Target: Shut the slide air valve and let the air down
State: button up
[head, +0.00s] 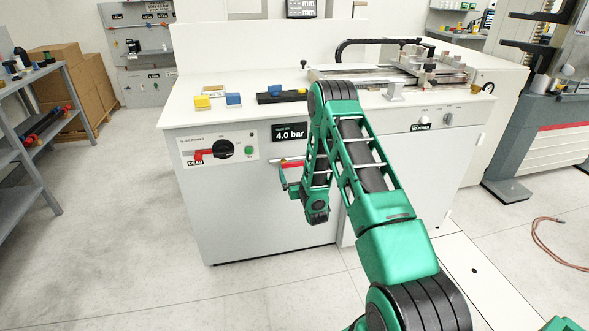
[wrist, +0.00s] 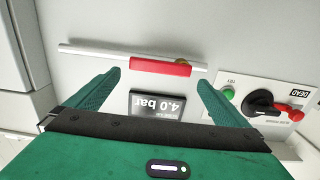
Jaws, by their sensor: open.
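The slide air valve's red sleeve (wrist: 160,67) sits on a thin horizontal pale pipe (wrist: 85,50) on the bench front. A brass-coloured piece (wrist: 183,62) shows beside the sleeve, toward its right end in the wrist view. The sleeve also shows in the head view (head: 293,163), partly hidden by my arm. The pressure display (head: 290,132) reads 4.0 bar; it appears upside down in the wrist view (wrist: 157,104). My gripper (wrist: 159,79) is open and empty, its fingertips to either side of the sleeve. I cannot tell how far they are from the panel.
A supply panel has a black rotary switch (head: 223,149) with a red tag marked DEAD and a green button (head: 249,150).

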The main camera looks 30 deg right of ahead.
aim_at(295, 164)
jog(key=shift+x, duration=1.8)
jog(key=shift+c, duration=0.6)
jog(key=shift+a, duration=0.1)
jog(key=c, duration=1.2)
jog(key=shift+o, duration=0.2)
